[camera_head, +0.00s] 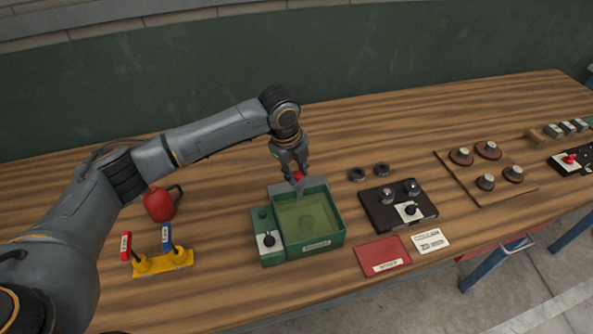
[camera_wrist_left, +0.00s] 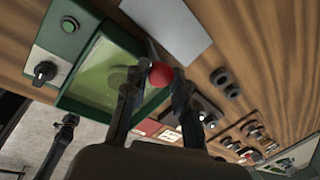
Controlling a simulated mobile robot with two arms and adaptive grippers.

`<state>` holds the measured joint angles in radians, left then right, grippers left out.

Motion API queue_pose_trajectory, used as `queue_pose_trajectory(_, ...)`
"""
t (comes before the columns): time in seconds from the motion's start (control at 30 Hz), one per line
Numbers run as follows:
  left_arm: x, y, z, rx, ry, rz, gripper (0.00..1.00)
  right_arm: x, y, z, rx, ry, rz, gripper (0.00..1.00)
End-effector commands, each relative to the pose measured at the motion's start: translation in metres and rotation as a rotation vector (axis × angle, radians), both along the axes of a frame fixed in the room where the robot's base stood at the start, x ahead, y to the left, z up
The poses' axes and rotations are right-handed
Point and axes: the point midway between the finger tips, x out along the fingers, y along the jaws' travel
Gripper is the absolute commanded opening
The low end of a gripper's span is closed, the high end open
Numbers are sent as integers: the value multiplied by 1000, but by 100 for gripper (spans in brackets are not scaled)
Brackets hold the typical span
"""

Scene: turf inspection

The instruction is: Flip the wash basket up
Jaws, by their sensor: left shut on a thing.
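A green wash unit (camera_head: 326,242) stands on the table in the head view. Its square tray holds a murky green surface (camera_head: 305,214); I cannot tell basket mesh from liquid there. It also shows in the wrist view (camera_wrist_left: 110,67). A red ball knob (camera_head: 298,176) sits at the tray's back edge, beside a grey plate (camera_head: 284,188). My left gripper (camera_head: 297,173) comes down from above, shut on the red knob. The wrist view shows the red knob (camera_wrist_left: 161,74) between its two fingers.
A side panel with a black dial (camera_head: 269,240) adjoins the tray. A red can (camera_head: 160,204) and yellow lever stand (camera_head: 163,262) lie left. A black knob box (camera_head: 399,206), red booklet (camera_head: 383,255) and white card (camera_head: 430,241) lie right. Bare wood lies behind the unit.

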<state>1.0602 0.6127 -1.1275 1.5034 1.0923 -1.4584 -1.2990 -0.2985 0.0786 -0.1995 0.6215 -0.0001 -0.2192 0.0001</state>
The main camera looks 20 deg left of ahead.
Motion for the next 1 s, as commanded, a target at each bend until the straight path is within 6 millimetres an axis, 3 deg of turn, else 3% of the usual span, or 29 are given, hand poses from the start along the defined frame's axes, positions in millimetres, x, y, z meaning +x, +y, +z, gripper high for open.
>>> queue_pose_trajectory(0.37,1,1,49,0,-2,2,0,0,-1,43,-1,0,0,40)
queue_pose_trajectory(0.7,2,1,51,-1,-7,4,0,-2,-2,43,-3,3,1,40)
queue_pose_trajectory(0.73,3,1,51,-1,-7,4,28,-2,-2,43,-3,3,1,40)
queue_pose_trajectory(0.83,2,1,51,-1,-6,3,49,-2,-2,43,-3,3,1,40)
queue_pose_trajectory(1.0,1,0,49,-1,-3,2,50,-2,-2,43,-3,4,1,40)
